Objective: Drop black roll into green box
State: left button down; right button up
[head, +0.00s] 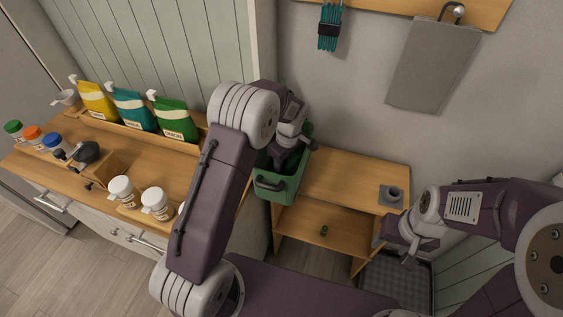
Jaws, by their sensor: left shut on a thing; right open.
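The green box (277,187) has dark handles and stands at the left end of the low wooden shelf unit. My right gripper (391,249) is open and empty, in front of the shelf unit's right end.
A grey holder (389,196) stands on the shelf unit's top at right. A small dark green roll (324,230) is on its lower shelf. The bench at left carries food bags (133,109), white jars (155,204) and a dark scoop (86,152). The shelf top's middle is clear.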

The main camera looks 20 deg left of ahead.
pick_arm(q)
jog(key=shift+w+a+f, duration=0.2)
jog(key=shift+w+f, duration=0.05)
jog(key=shift+f, duration=0.45)
jog(key=shift+s+d, duration=0.1)
jog(key=shift+s, duration=0.1)
jog(key=shift+w+f+b, duration=0.1)
jog(key=shift+f+b, duration=0.4)
jog(key=shift+f, duration=0.1)
jog(key=c, duration=1.1)
grip_release()
jog(key=shift+r, duration=0.1)
jog(key=shift+c, duration=0.2)
jog(key=shift+r, duration=0.15)
jog(key=shift+r+p, duration=0.65)
jog(key=shift+p, duration=0.1)
notch_tip(320, 180, up, 11)
jog(key=d, duration=0.1)
jog(key=shift+s+d+r+b, duration=0.2)
jog(key=shift+s+d+b, duration=0.1)
jog(key=shift+s+b, duration=0.15)
